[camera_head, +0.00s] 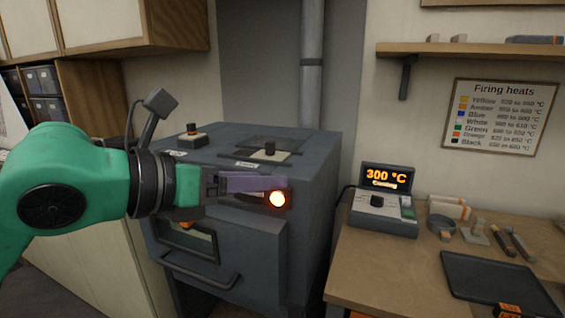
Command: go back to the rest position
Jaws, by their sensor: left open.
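My left gripper (252,188) reaches in from the left on a green arm and hovers in front of the dark grey kiln (320,170). Its jaws are open, seen nearly side-on, and nothing shows held in them. The kiln's front door (245,250), with a small window and a bar handle, appears shut. My right gripper is not in view.
A controller (384,214) reading 300 °C stands on the wooden bench (395,270) at right. A dark tray (500,285) and several small tools lie there too. A pipe (312,65) rises behind the kiln. Cabinets (100,25) are at upper left, a shelf (470,50) at upper right.

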